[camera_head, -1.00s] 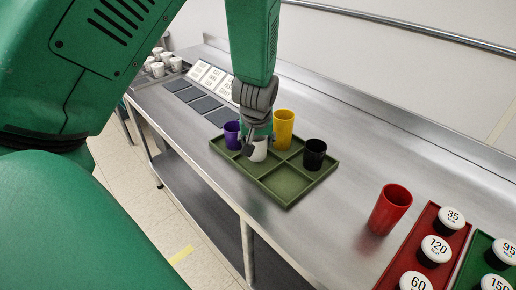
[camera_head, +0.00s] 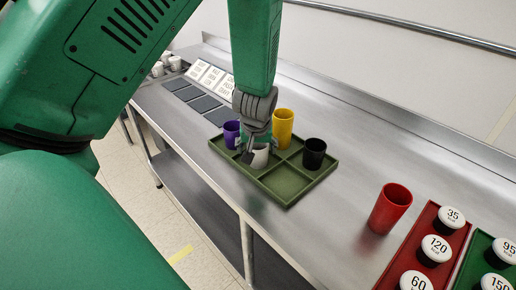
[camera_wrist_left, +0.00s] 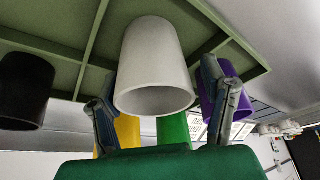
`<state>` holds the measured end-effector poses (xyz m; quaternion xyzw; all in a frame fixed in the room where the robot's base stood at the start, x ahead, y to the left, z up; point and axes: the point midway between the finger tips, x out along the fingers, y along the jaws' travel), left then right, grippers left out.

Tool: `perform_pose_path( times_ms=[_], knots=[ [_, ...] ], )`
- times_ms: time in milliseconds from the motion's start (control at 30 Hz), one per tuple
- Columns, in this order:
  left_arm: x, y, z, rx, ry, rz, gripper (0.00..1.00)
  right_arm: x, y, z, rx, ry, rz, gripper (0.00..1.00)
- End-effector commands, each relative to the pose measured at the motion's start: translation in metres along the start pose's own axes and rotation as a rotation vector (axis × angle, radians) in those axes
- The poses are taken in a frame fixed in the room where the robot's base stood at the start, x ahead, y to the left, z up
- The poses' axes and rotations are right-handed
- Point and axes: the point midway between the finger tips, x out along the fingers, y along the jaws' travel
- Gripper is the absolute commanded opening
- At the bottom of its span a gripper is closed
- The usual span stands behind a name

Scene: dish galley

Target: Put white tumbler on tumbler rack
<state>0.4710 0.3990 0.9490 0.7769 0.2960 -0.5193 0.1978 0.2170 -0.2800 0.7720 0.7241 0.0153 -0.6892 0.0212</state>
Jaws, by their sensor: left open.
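The white tumbler (camera_head: 261,157) stands in a front compartment of the green tumbler rack (camera_head: 288,201), partly hidden by my left gripper. My left gripper (camera_head: 256,149) comes down over it from above, open, with its fingers on either side of the tumbler. In the left wrist view the white tumbler (camera_wrist_left: 155,60) shows between the two spread fingers (camera_wrist_left: 165,108), its rim toward the camera and its base at the rack floor (camera_wrist_left: 45,58). I cannot tell whether a finger still touches it. My right gripper is not in view.
The rack also holds a purple tumbler (camera_head: 231,134), a yellow tumbler (camera_head: 284,128) and a black tumbler (camera_head: 314,154). A bright green shape (camera_wrist_left: 174,128) shows behind the white tumbler. A red tumbler (camera_head: 390,209) stands right of the rack, near a red tray (camera_head: 411,252) of labelled jars.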

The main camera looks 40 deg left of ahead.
Motion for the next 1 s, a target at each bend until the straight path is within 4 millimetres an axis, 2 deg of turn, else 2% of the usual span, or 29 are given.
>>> perform_pose_path(
  times_ms=[167, 400, 533, 700, 1000],
  knots=[
    [-0.031, 0.001, -0.001, 0.001, 0.005, 0.002, 0.66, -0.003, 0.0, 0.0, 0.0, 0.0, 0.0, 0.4],
    [-0.083, 0.001, -0.002, 0.001, 0.006, 0.002, 0.66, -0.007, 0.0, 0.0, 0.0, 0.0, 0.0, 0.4],
    [-0.103, 0.001, -0.002, 0.001, 0.004, 0.002, 0.66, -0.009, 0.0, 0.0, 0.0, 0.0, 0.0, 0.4],
    [-0.116, 0.001, -0.001, 0.0, 0.001, 0.0, 0.66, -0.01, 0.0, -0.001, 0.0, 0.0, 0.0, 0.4],
    [-0.118, 0.001, 0.0, 0.0, 0.0, 0.0, 0.66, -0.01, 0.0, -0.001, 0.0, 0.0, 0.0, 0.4]
  ],
)
